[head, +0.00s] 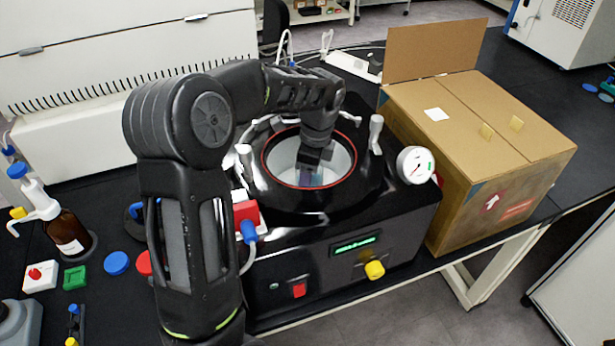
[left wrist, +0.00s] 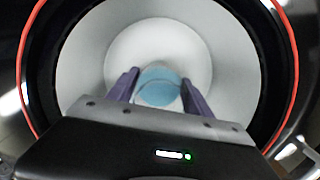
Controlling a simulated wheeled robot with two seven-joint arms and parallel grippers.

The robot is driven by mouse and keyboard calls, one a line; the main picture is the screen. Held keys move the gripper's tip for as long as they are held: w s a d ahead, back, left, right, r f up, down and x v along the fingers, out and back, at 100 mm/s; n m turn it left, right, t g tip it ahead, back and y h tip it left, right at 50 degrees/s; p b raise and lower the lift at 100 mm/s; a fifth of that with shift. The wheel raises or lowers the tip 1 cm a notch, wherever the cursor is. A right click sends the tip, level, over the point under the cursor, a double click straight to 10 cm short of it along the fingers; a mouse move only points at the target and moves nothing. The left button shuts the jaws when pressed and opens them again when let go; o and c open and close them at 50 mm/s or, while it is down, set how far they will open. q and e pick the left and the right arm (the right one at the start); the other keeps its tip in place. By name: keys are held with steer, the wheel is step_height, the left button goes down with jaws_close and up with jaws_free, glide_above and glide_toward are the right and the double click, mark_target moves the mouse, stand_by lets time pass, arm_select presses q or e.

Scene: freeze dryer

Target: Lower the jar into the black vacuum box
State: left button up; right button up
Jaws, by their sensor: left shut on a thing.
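The black vacuum box (head: 335,256) stands on the bench with its round top opening uncovered. The red-ringed rim (left wrist: 292,62) of the opening surrounds the left wrist view, with a pale chamber inside. My left gripper (head: 308,172) reaches down into the opening. In the left wrist view its two purple fingers (left wrist: 159,86) are shut on the jar (left wrist: 159,88), which shows a blue round top. The jar is inside the chamber opening, near its middle. I cannot tell whether its base touches the chamber floor. My right gripper is not in view.
A cardboard box (head: 495,125) stands close on the right. A pressure gauge (head: 415,165) and several clamp handles (head: 375,132) stick up around the opening. A brown bottle (head: 66,232) and small coloured items lie on the left.

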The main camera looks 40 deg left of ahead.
arm_select(q)
steer(key=o, duration=1.7)
steer(key=shift+o, duration=0.4)
steer(key=shift+o, duration=1.4)
steer(key=shift+r, duration=0.1)
